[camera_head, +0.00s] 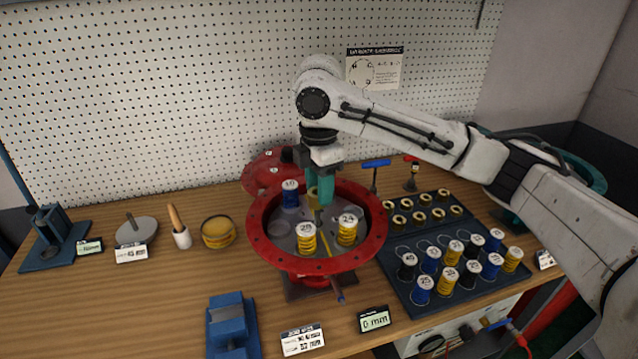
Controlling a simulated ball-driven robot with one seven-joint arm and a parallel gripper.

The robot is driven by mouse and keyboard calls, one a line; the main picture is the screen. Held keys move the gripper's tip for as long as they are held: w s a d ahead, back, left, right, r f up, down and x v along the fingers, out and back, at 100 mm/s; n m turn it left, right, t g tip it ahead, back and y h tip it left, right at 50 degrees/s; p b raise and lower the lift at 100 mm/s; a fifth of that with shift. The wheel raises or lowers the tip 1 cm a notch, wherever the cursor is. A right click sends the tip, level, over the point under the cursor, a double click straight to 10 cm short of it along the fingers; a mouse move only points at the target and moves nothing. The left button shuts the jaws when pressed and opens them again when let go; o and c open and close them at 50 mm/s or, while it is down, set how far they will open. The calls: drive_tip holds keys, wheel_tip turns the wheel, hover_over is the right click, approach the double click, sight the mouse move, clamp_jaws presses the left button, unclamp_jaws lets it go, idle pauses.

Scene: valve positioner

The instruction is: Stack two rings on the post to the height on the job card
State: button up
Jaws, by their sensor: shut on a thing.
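My gripper (319,198) has teal fingers and points down into the open red flanged housing (259,243). It is shut on a small tan-yellow piece (313,199), mostly hidden by the fingers, so I cannot tell its exact shape. Several brass-coloured rings (419,217) sit in two rows on the dark rack at the right. A grey disc with a short upright post (131,221) stands at the left; no ring shows on it. A white job card (302,340) lies at the front edge, its print hard to read.
Spools, one blue (290,194) and two yellow (306,238), stand in the housing. More spools (450,281) fill the right tray. A 0 mm display (374,319), blue vise (231,325), brush (180,228) and yellow round tin (217,232) stand about. The wood between tin and vise is clear.

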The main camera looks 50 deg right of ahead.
drive_tip(key=shift+f+b, duration=0.55)
drive_tip(key=shift+f, duration=0.6)
drive_tip(key=o, duration=1.2)
drive_tip(key=shift+o, duration=0.2)
wheel_tip(320, 180, up, 11)
drive_tip(key=shift+f, duration=0.1)
